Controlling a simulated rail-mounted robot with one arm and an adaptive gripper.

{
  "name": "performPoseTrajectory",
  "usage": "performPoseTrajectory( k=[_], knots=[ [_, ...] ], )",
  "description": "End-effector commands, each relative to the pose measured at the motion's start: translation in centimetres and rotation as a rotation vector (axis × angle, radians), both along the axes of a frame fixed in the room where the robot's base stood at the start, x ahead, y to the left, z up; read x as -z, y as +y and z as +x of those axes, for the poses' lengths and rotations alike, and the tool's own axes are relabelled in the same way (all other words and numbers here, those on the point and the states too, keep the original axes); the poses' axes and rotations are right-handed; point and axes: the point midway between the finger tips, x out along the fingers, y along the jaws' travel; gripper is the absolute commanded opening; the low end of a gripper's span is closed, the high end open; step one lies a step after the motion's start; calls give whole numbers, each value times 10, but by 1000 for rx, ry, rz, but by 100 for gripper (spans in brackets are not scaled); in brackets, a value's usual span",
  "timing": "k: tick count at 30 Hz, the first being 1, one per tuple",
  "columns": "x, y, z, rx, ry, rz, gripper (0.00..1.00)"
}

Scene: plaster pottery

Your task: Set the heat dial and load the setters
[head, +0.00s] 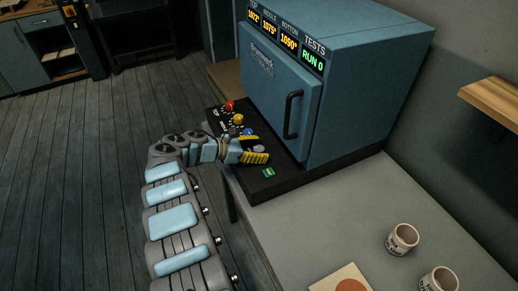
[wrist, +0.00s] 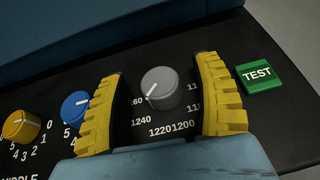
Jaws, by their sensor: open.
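The kiln (head: 300,95) stands on the counter with its door shut. Its display shows TOP 1072°, MIDDLE 1075°, BOTTOM 1090° and a green RUN 0. On the black control panel (head: 285,180) at its front are a red knob (head: 229,106), a yellow knob (head: 238,119), a blue knob (wrist: 75,106) and a grey heat dial (wrist: 160,88). My gripper (head: 256,151) is open, its yellow ribbed fingers on either side of the grey dial. Space shows between the dial and each finger. The dial's white line points lower left, between 1240 and a partly hidden number ending in 60.
A green TEST button (wrist: 258,76) lies right of my gripper on the panel. On the grey counter (head: 330,215) stand two white cups with lettering (head: 402,239), and a pale card with an orange-brown disc (head: 347,281). A wooden shelf (head: 492,103) juts from the right wall.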

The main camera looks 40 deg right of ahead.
Motion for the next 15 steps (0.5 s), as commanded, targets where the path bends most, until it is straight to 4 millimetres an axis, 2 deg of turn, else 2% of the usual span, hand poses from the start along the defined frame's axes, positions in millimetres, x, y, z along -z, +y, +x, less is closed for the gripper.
performPoseTrajectory(
  k=[5, 15],
  knots=[
    [-6, 13, 5, -2, 0, 0, 66],
    [-30, 67, 25, -1, -2, 0, 66]
  ],
)
